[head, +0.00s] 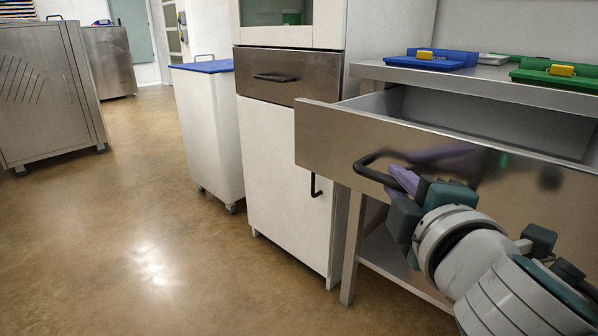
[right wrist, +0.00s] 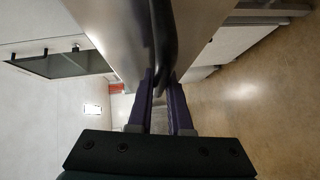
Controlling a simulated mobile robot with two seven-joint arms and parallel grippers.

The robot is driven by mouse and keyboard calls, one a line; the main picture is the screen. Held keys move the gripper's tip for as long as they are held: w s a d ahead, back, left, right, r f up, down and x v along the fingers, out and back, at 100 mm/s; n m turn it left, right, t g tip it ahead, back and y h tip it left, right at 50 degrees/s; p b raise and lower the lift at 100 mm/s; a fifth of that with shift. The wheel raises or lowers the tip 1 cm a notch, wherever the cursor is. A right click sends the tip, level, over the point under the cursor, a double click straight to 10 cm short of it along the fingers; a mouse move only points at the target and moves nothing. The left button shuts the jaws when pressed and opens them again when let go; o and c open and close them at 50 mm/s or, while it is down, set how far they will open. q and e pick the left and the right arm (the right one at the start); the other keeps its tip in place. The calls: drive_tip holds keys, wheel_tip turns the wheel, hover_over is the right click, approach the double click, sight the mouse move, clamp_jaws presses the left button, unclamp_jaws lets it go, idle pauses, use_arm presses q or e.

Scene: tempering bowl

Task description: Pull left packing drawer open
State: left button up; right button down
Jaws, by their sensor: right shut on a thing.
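The packing drawer (head: 330,135) has a steel front and stands pulled out from under the steel table, with its inside showing above the front. Its black bar handle (head: 368,167) is on the front. My right gripper (head: 401,180) is shut on this handle, its purple fingers at the bar. In the right wrist view the handle (right wrist: 163,45) runs down between the two fingers of the gripper (right wrist: 160,85). The right part of the handle is hidden behind the gripper in the head view. My left gripper is not in view.
A blue tray (head: 432,60) and a green tray (head: 555,76) lie on the tabletop. A cabinet (head: 285,160) with a closed steel drawer stands to the left. A white bin (head: 210,130) with a blue lid stands beyond it.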

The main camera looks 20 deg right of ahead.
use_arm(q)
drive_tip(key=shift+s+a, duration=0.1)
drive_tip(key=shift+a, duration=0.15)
use_arm(e)
drive_tip(key=shift+s+a, duration=0.1)
drive_tip(key=shift+a, duration=0.25)
drive_tip(key=c, duration=0.8)
unclamp_jaws()
drive_tip(key=shift+c, duration=0.2)
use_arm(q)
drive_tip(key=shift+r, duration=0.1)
use_arm(e)
drive_tip(key=shift+r, duration=0.1)
